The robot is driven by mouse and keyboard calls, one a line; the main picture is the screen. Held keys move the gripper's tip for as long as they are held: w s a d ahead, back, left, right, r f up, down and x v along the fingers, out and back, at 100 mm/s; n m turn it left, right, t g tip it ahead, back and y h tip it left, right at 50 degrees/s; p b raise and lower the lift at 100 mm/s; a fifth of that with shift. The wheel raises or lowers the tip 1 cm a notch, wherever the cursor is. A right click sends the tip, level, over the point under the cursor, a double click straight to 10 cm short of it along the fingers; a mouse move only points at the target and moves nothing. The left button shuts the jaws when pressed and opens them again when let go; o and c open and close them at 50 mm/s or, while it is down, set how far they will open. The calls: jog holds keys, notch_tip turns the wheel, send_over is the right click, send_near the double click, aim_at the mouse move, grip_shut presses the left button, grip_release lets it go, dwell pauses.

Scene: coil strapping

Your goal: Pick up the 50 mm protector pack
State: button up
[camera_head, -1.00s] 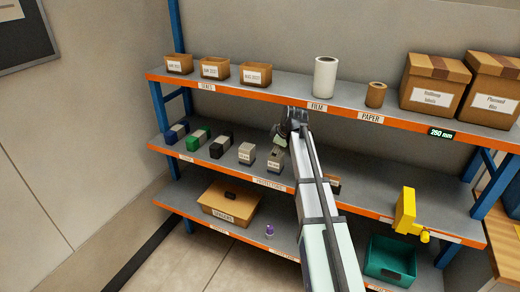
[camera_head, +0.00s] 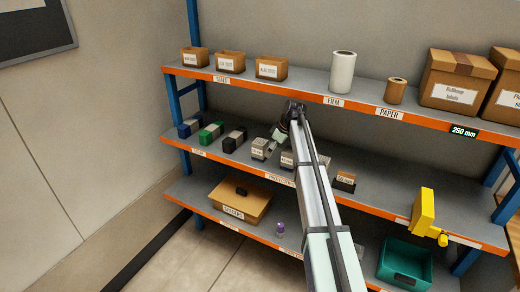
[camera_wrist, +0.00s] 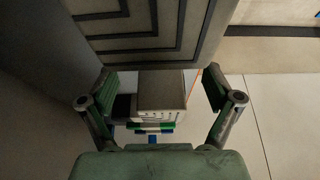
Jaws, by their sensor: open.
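Three small protector packs stand in a row on the middle shelf: a grey one (camera_head: 262,149), a second grey one (camera_head: 288,159) partly beside my arm, and a brown-topped one (camera_head: 345,182) right of my arm. Their labels are too small to read surely, so I cannot tell which is the 50 mm pack. My gripper (camera_head: 279,133) is open and empty, just above and behind the left grey pack. In the wrist view, a grey block-shaped pack (camera_wrist: 160,92) shows between the spread fingers (camera_wrist: 160,86), apart from them. Its depth below the fingertips is unclear.
Blue, green and black strap packs (camera_head: 210,132) stand left on the same shelf. The upper shelf (camera_head: 305,85) with boxes and rolls is close above my gripper. A yellow tool (camera_head: 424,211) is at the right; a brown box (camera_head: 241,200) and green bin (camera_head: 405,262) are below.

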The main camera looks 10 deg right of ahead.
aim_at(266, 145)
jog(key=shift+w+a+r+p, duration=0.1)
jog(key=shift+w+a+p, duration=0.15)
jog(key=shift+w+a, duration=0.45)
jog(key=shift+w+a+p, duration=0.25)
jog(key=shift+w+a, duration=0.2)
jog(key=shift+a, duration=0.35)
jog(key=shift+w+a+p, duration=0.6)
jog(key=shift+w+a, duration=0.25)
jog(key=shift+a, duration=0.15)
jog(key=shift+x, duration=1.2)
jog(key=shift+s+f, duration=0.1)
jog(key=shift+f, duration=0.3)
jog(key=c, duration=1.2)
